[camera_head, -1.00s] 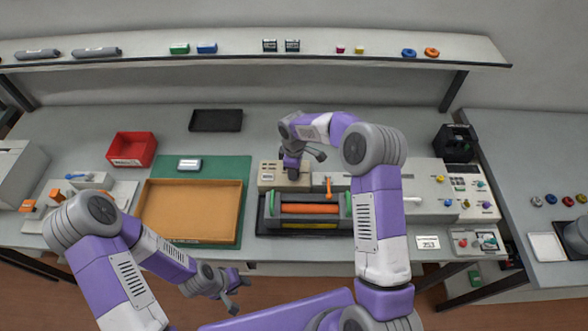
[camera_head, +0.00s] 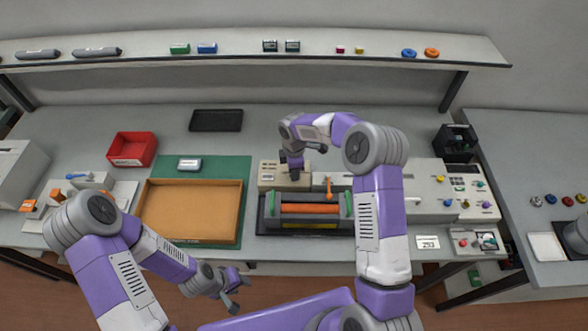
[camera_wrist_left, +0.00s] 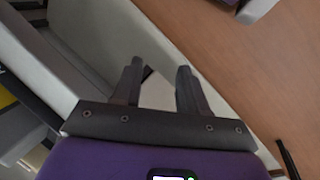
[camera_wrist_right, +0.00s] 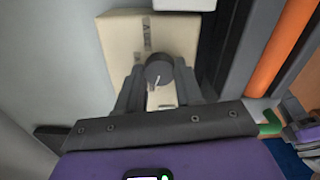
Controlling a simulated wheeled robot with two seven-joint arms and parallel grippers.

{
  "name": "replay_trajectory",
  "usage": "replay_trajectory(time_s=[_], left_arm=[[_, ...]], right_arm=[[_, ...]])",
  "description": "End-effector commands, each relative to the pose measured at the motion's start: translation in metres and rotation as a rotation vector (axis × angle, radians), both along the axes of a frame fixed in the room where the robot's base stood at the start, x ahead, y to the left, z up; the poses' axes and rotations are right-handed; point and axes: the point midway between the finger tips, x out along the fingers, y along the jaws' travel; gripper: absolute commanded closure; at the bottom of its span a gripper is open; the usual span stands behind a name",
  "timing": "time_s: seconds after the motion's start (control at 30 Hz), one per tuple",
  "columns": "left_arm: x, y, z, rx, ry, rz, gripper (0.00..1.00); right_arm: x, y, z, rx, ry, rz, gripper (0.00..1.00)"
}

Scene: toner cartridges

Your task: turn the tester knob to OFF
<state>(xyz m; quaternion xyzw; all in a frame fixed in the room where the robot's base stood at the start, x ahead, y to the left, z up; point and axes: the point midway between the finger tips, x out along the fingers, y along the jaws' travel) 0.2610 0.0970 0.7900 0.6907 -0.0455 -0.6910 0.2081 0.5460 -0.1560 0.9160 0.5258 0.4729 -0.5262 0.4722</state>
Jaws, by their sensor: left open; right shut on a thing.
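The beige tester box (camera_head: 268,182) stands behind the dark cradle on the table; its face also shows in the right wrist view (camera_wrist_right: 180,35). Its round dark knob (camera_wrist_right: 159,68) has a white pointer line running toward the bottom of the right wrist view. My right gripper (camera_wrist_right: 160,88) is shut on the knob, with a finger on either side of it. In the head view the right gripper (camera_head: 294,176) covers the knob. Markings beside the knob are too small to read. My left gripper (camera_head: 238,294) is open and empty in front of the table; its spread fingers show in the left wrist view (camera_wrist_left: 158,80).
The dark cradle with an orange roller (camera_head: 308,209) and green ends lies just in front of the tester. An orange tray (camera_head: 146,208) lies left of it. A button panel (camera_head: 470,185) stands to the right. A shelf (camera_head: 230,48) runs above the back.

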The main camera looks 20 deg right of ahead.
Motion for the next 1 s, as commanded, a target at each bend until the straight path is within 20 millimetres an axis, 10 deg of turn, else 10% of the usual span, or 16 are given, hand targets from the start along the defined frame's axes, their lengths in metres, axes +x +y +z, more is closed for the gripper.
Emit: replay_trajectory(time_s=[0.17,0.2,0.33,0.67,1.0], left_arm=[[0.0,0.0,0.0,0.0,0.0,0.0,0.57],[0.0,0.0,0.0,0.0,0.0,0.0,0.57],[0.0,0.0,0.0,0.0,0.0,0.0,0.57],[0.0,0.0,0.0,0.0,0.0,0.0,0.57],[0.0,0.0,0.003,0.0,0.0,0.0,0.57]], right_arm=[[0.001,-0.002,0.001,-0.003,-0.002,-0.001,0.95],[0.001,-0.002,0.001,-0.003,-0.002,-0.001,0.58],[0.0,-0.001,0.001,-0.002,-0.002,-0.001,0.39],[0.001,-0.001,0.004,-0.001,-0.002,-0.001,0.39],[0.001,0.0,0.057,-0.001,-0.005,-0.001,0.39]])
